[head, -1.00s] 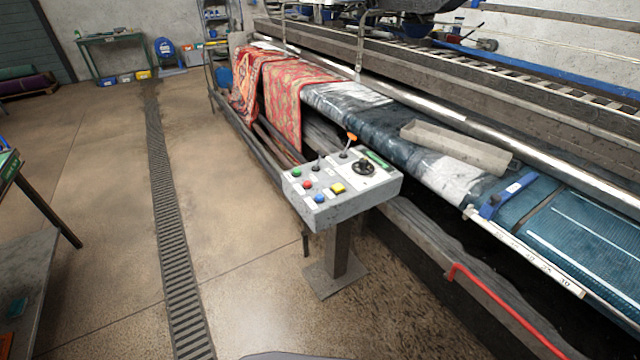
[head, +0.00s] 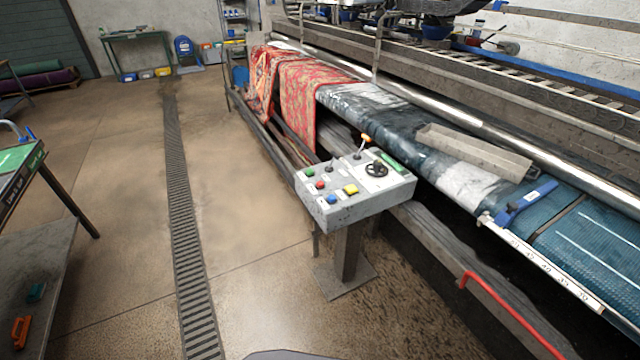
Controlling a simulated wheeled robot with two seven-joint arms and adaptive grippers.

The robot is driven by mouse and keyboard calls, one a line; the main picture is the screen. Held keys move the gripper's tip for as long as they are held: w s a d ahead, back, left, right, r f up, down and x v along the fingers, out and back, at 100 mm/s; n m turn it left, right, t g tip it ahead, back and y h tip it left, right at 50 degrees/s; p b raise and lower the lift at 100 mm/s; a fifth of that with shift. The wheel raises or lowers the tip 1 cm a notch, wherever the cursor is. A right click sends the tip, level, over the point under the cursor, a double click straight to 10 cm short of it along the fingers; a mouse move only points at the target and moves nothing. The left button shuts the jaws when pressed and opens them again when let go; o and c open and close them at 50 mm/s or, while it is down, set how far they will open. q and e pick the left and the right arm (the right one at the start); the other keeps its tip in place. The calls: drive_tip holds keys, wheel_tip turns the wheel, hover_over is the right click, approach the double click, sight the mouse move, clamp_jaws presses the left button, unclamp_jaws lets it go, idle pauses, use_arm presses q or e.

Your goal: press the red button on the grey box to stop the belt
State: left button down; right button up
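The grey control box (head: 345,212) stands on a post with a square foot plate, in front of the machine at the middle of the head view. The red button (head: 320,185) is on the left part of its sloped top, between a green button (head: 310,173) and a blue button (head: 331,198). A yellow button (head: 350,189), a black knob (head: 377,170) and an orange-tipped lever (head: 364,141) are also on the top. The belt (head: 400,122) runs behind the box, wet and dark blue. Neither gripper is in view.
A red patterned rug (head: 299,92) hangs over the belt's far end. A red bent rail (head: 505,310) is at the lower right. A table with a green top (head: 20,160) stands at the left edge. The floor left of the box is clear, with a drain grate (head: 181,200).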

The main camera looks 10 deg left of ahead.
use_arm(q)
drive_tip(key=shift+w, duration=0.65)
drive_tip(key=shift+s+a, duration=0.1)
